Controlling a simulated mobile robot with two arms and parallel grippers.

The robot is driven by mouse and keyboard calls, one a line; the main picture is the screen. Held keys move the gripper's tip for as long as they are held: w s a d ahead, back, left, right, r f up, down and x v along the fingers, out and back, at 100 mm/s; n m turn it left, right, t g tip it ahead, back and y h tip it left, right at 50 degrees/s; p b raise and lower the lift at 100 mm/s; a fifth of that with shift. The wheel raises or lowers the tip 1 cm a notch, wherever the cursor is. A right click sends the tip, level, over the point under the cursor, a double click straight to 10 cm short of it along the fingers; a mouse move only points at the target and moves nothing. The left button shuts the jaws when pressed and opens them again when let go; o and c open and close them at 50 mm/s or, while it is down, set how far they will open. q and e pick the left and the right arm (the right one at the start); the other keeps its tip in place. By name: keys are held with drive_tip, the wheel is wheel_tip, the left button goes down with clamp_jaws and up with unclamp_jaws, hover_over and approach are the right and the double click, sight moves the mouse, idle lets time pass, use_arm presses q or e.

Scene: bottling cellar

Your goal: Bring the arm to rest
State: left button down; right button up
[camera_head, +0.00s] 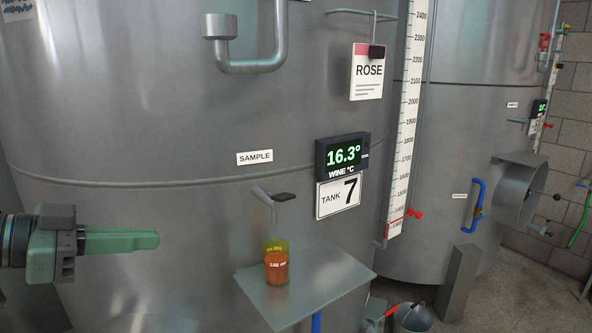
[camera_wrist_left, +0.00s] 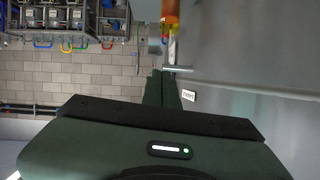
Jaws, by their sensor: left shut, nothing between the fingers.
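My left gripper (camera_head: 155,240) reaches in from the left in the head view. Its green fingers are shut together with nothing between them, in front of the steel tank wall and left of the small shelf. In the left wrist view the fingers (camera_wrist_left: 162,88) also show as one closed pair beyond the dark green gripper body. My right gripper is in neither view.
A jar (camera_head: 277,266) with orange liquid stands on a metal shelf (camera_head: 325,283) under a sample tap (camera_head: 272,197). Tank 7 (camera_head: 200,110) fills most of the head view. A second tank (camera_head: 470,130) stands at right. Floor (camera_head: 505,290) shows at lower right.

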use_arm(q)
drive_tip(key=s+d+f+n+g+y, duration=0.1)
drive_tip(key=s+d+f+n+y, duration=0.15)
drive_tip(key=f, duration=1.25)
drive_tip(key=s+d+f+n+g+y, duration=0.1)
drive_tip(key=f+n+y, duration=0.15)
drive_tip(key=f, duration=1.35)
drive_tip(key=s+a+f+n+g+y, duration=0.1)
drive_tip(key=s+f+n+g+y, duration=0.15)
drive_tip(key=s+f, duration=0.55)
drive_tip(key=s+f+n+g+y, duration=0.1)
drive_tip(key=s+f+n+y, duration=0.3)
drive_tip(key=s, duration=0.6)
wheel_tip(320, 180, down, 26)
drive_tip(key=m, duration=0.2)
drive_tip(key=s+a+f+g, duration=0.1)
drive_tip(key=s+a+f, duration=0.1)
drive_tip(key=s+f, duration=0.7)
drive_tip(key=s+a+f+g+b, duration=0.1)
drive_tip(key=s+f, duration=0.8)
drive_tip(key=f, duration=0.1)
drive_tip(key=shift+s+a, duration=0.2)
drive_tip(key=shift+a, duration=0.15)
